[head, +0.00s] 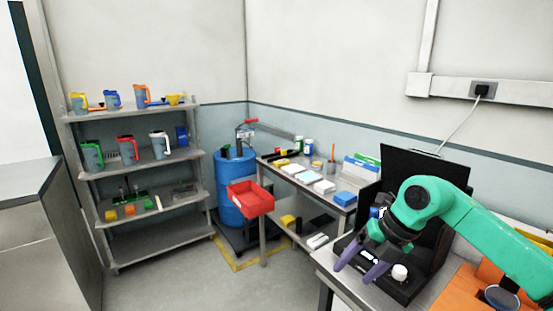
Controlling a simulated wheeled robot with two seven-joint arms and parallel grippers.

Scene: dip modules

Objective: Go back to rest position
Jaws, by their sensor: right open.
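My right gripper (361,263) reaches in from the right on a green arm. Whether the fingers touch the base cannot be told. The arm and wrist hide part of the machine. My left gripper is not in view.
The machine stands on a metal table (327,262) at the right. An orange board (460,297) lies beside it. Behind are a bench with a red bin (250,199), a blue drum (236,170) and a shelf (155,250) with several jugs. The floor (190,277) between is clear.

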